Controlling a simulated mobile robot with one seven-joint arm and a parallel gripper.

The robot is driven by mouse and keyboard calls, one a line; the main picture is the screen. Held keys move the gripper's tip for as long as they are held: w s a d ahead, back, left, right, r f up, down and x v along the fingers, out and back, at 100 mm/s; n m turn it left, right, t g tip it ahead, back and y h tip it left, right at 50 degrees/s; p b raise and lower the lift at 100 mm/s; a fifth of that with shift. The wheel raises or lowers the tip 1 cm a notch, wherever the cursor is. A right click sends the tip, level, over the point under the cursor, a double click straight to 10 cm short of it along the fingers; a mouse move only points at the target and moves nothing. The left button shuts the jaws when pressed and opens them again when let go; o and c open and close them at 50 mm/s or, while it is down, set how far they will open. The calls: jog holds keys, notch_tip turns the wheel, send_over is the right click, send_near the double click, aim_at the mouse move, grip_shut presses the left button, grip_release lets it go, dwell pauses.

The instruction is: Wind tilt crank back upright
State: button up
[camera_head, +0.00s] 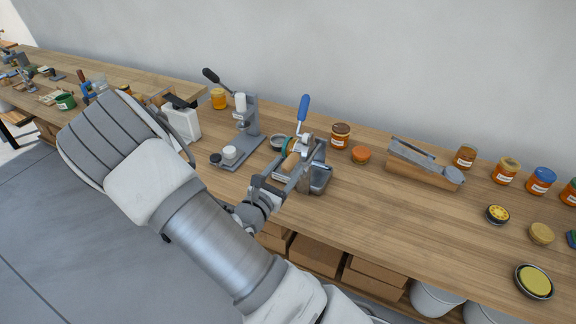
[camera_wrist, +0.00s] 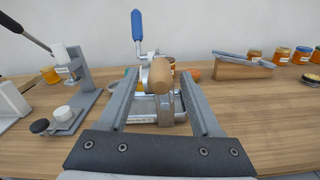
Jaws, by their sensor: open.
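A metal honey-gate device (camera_head: 319,178) stands on the workbench and also shows in the wrist view (camera_wrist: 165,108). A wooden knob (camera_wrist: 160,76), which looks like the tilt crank's handle, points toward the wrist camera. The knob also shows in the head view (camera_head: 290,161). A lever with a blue grip (camera_wrist: 137,25) rises upright from the device; its grip also shows in the head view (camera_head: 303,107). My gripper (camera_wrist: 159,74) is open, with one finger on each side of the knob. I cannot tell whether either finger touches it. The crank's arm is mostly hidden behind the knob.
A grey press (camera_head: 246,128) with a black-handled lever stands to the left. A small bowl (camera_head: 278,142), a honey jar (camera_head: 340,135) and an orange-lidded jar (camera_head: 361,155) are close by. A wooden block with a metal tool (camera_head: 425,172) lies right. The bench front is clear.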

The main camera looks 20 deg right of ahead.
jog(key=shift+w+d, duration=0.4)
jog(key=shift+d, duration=0.1)
grip_shut()
dwell(1.2)
